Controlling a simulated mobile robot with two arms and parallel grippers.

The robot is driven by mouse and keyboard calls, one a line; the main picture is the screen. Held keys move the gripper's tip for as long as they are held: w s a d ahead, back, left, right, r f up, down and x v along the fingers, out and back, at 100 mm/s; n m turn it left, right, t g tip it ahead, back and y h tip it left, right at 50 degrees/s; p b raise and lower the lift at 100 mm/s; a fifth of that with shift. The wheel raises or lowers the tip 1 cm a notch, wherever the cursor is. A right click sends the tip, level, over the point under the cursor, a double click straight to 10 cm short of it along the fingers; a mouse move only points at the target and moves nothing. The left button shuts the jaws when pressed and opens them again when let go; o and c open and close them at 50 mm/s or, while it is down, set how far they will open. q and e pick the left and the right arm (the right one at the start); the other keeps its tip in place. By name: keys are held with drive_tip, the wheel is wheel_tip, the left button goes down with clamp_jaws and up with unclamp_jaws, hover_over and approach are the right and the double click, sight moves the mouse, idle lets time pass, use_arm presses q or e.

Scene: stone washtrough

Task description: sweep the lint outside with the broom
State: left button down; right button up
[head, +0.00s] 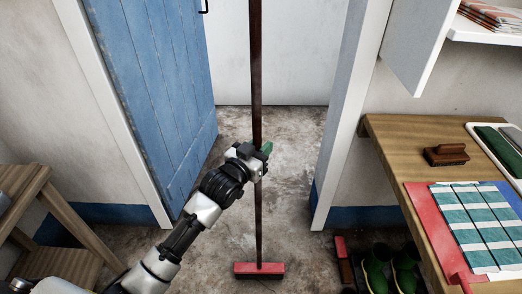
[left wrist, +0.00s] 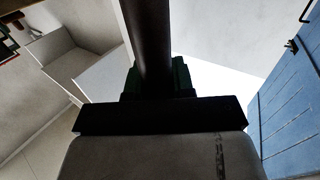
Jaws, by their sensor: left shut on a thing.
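The broom has a long dark handle (head: 257,75) and a red head (head: 259,268) with dark bristles. It stands upright, its head low on the floor in front of the doorway. My left gripper (head: 262,150) is shut on the handle about midway up. In the left wrist view the dark handle (left wrist: 150,45) rises from between the gripper's fingers (left wrist: 157,85). I cannot make out any lint on the mottled floor. My right gripper is not in view.
A blue door (head: 165,90) stands open at the left of the doorway. A wooden table (head: 400,130) at the right holds a brush (head: 446,155) and a striped cloth (head: 480,225). Green boots (head: 376,265) stand below it. A wooden stand (head: 50,215) is at the left.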

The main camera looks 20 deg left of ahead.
use_arm(q)
drive_tip(key=w+a+b, duration=0.3)
drive_tip(key=w+b, duration=0.1)
drive_tip(key=w, duration=0.8)
drive_tip(key=shift+a+r+b, duration=0.15)
drive_tip(key=shift+a+b, duration=0.15)
drive_tip(key=shift+b, duration=0.1)
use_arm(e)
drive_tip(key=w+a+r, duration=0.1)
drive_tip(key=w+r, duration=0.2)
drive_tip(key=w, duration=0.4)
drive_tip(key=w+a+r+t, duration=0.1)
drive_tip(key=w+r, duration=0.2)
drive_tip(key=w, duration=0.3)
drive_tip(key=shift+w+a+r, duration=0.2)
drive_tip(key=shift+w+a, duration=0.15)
use_arm(q)
drive_tip(key=shift+w, duration=0.2)
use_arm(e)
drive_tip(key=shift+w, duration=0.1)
